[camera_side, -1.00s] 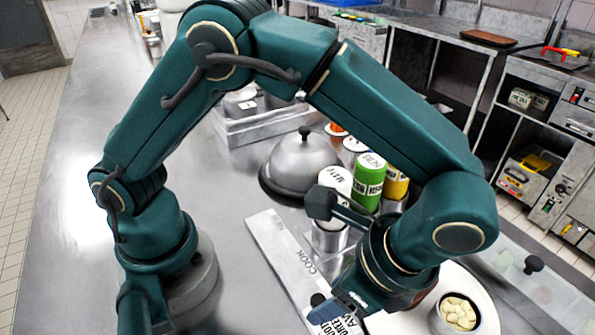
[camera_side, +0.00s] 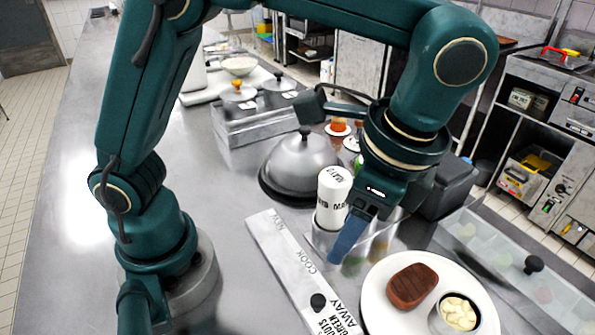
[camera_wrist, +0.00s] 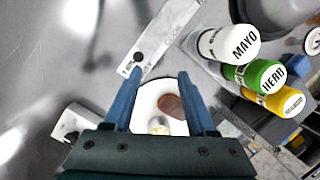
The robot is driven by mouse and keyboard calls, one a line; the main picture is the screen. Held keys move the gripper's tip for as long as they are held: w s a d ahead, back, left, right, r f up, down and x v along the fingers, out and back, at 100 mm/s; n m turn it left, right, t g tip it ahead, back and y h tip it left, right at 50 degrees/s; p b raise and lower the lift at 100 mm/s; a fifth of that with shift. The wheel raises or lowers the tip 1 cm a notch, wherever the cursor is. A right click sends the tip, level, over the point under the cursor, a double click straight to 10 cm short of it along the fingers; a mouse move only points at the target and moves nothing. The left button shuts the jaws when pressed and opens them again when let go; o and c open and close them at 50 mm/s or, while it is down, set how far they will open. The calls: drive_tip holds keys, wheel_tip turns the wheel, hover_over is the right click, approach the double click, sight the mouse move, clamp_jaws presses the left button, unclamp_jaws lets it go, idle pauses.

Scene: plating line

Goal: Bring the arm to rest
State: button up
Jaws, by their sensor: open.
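My gripper (camera_side: 350,245) hangs above the steel counter, apart from the plate and to its upper left in the side view. In the wrist view, its two blue fingers (camera_wrist: 159,86) are spread, with nothing between them at the tips. A white plate (camera_side: 374,297) below holds a brown grilled patty (camera_side: 412,286) and a small bowl of pale pieces (camera_side: 458,312). The plate also shows in the wrist view (camera_wrist: 147,98), beyond the fingers, with the patty (camera_wrist: 171,106).
A white MAYO bottle (camera_side: 333,190) stands close behind the gripper. Green (camera_wrist: 262,75) and yellow (camera_wrist: 285,101) bottles stand beside it. A steel dome (camera_side: 300,165) and a labelled strip (camera_side: 283,250) lie nearby. The counter's left side is clear.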

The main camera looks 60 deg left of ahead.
drive_tip(key=s+a+r+n+t+h, duration=0.25)
drive_tip(key=a+r+n, duration=0.35)
drive_tip(key=a, duration=0.3)
drive_tip(key=a+f+n+t, duration=0.1)
drive_tip(key=s+a+f+n+t, duration=0.1)
drive_tip(key=n, duration=0.1)
drive_tip(key=s+a+f+n+t, duration=0.1)
drive_tip(key=n+t, duration=0.1)
drive_tip(key=shift+s+a+f, duration=0.15)
drive_tip(key=shift+a+f, duration=0.05)
drive_tip(key=shift+f, duration=0.1)
idle(0.8)
